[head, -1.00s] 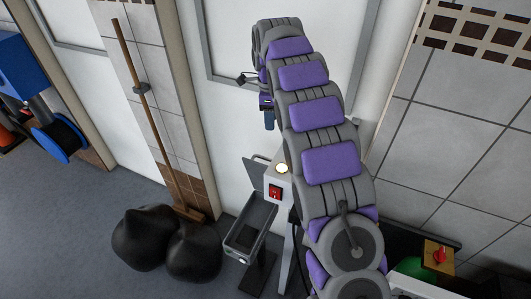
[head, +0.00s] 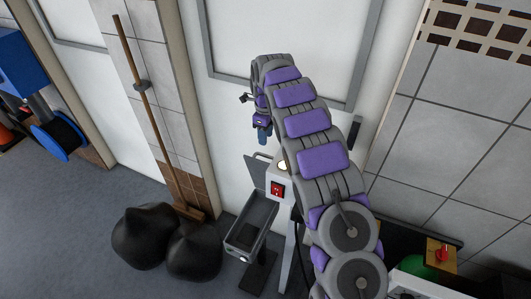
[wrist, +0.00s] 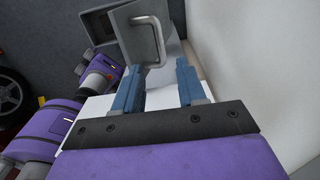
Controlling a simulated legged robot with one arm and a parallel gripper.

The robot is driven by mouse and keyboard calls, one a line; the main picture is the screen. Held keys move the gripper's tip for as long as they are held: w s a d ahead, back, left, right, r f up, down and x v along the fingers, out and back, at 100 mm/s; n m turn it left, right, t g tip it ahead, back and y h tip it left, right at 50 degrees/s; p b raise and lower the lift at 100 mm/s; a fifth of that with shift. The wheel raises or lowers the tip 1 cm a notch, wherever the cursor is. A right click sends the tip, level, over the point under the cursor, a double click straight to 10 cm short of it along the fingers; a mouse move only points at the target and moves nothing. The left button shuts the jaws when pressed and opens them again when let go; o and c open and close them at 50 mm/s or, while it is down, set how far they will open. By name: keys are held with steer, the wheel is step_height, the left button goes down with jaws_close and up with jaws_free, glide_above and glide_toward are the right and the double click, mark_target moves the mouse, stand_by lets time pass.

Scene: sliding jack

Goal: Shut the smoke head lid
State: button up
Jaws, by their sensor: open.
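The smoke head lid is a flat grey panel (head: 254,171) standing raised at the far end of an open dark grey tray-like box (head: 240,243). In the wrist view the lid (wrist: 128,40) fills the top middle, with a pale bar handle (wrist: 157,42) on its face. My gripper (head: 264,140) is above the lid in the head view. In the wrist view my gripper (wrist: 158,65) has its two blue fingers apart and nothing between them. The handle lies just beyond the fingertips, and I see no contact.
A white housing with a red switch (head: 277,189) and a lit round button stands beside the box. Black sacks (head: 194,252) and a leaning wooden-handled tool (head: 148,103) are at the left. A white door or wall panel is close behind.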

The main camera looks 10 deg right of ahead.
step_height(320, 180, down, 9)
steer(key=shift+r+b, duration=0.1)
steer(key=shift+b, duration=0.35)
jaws_close()
stand_by(0.6)
